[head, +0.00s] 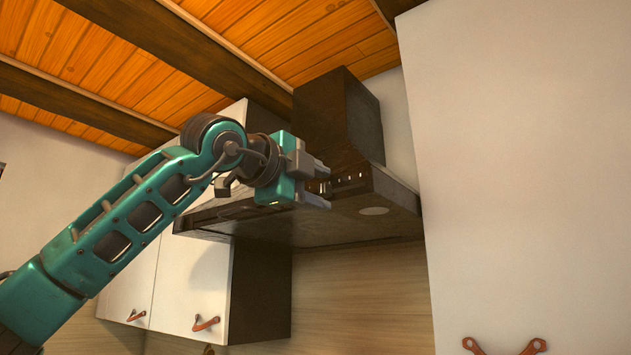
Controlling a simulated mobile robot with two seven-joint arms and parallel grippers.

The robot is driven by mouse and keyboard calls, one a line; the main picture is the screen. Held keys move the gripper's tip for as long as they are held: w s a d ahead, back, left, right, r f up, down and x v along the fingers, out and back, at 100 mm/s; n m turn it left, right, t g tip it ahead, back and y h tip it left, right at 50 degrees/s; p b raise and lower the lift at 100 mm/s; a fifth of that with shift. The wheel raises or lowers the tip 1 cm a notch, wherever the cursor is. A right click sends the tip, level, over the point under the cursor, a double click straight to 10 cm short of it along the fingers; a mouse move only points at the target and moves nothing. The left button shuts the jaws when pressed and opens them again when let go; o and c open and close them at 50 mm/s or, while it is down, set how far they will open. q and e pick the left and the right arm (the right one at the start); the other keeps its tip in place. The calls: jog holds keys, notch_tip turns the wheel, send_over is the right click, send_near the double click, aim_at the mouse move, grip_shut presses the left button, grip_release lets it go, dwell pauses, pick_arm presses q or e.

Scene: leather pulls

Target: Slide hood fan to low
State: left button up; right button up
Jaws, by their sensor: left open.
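The range hood (341,117) is dark metal, with a tall chimney and a wide, flat canopy. The fan slider's setting is too small to tell. The gripper hides the part of the strip to the left. My right gripper is not in view.
A large white cabinet door (520,160) with a leather pull (505,346) stands close on the right. White wall cabinets (190,285) with leather pulls are behind and below my left arm. A wooden ceiling with dark beams (160,45) is above.

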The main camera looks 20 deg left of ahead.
pick_arm(q)
jog(key=shift+c, duration=0.5)
grip_shut()
